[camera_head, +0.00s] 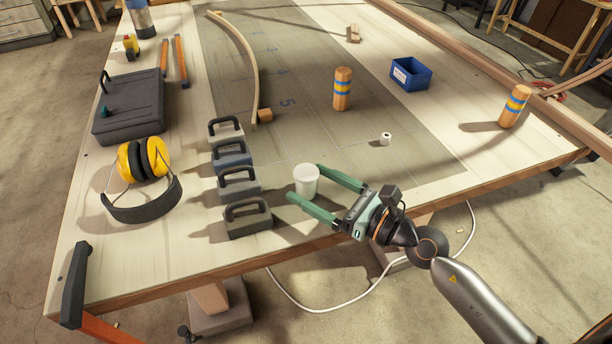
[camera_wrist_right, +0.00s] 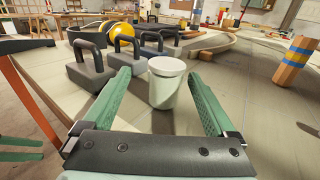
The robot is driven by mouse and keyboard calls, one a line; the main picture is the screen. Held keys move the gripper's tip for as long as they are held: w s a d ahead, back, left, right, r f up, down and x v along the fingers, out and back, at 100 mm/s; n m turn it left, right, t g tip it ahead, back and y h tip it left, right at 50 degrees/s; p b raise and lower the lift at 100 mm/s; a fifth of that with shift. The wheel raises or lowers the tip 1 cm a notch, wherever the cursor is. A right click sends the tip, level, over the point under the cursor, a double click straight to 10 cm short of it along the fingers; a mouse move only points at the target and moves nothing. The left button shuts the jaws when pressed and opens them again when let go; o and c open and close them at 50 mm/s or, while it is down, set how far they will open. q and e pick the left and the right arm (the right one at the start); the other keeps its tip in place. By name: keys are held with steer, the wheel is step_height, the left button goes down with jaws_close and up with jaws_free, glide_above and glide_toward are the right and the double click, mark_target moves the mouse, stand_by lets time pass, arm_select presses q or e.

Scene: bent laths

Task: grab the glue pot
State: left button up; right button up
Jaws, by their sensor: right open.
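The glue pot (camera_head: 306,182) is a small white pot with a lid, standing upright on the table near its front edge. My right gripper (camera_head: 304,180) is open, with its green fingers reaching to either side of the pot. In the right wrist view the pot (camera_wrist_right: 166,84) stands between the two fingers, with a gap visible on the right side. The left finger is close to the pot's left side; I cannot tell whether they touch.
Several handled weights (camera_head: 246,218) stand in a row just left of the pot. Yellow ear defenders (camera_head: 143,160) and a dark case (camera_head: 130,106) lie farther left. A striped wooden post (camera_head: 342,90), a small white roll (camera_head: 386,139) and a blue bin (camera_head: 411,74) are behind.

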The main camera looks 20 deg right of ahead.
steer(key=shift+w+d+p+x, duration=0.1)
steer(key=shift+d+p+x, duration=0.1)
steer(key=shift+x, duration=1.25)
steer(key=shift+w+d+p+x, duration=0.1)
steer(key=shift+p+x, duration=0.1)
steer(key=shift+x, duration=1.25)
steer(key=shift+r, duration=0.1)
steer(key=c, duration=1.4)
steer(key=shift+c, duration=0.3)
steer(key=shift+r, duration=0.1)
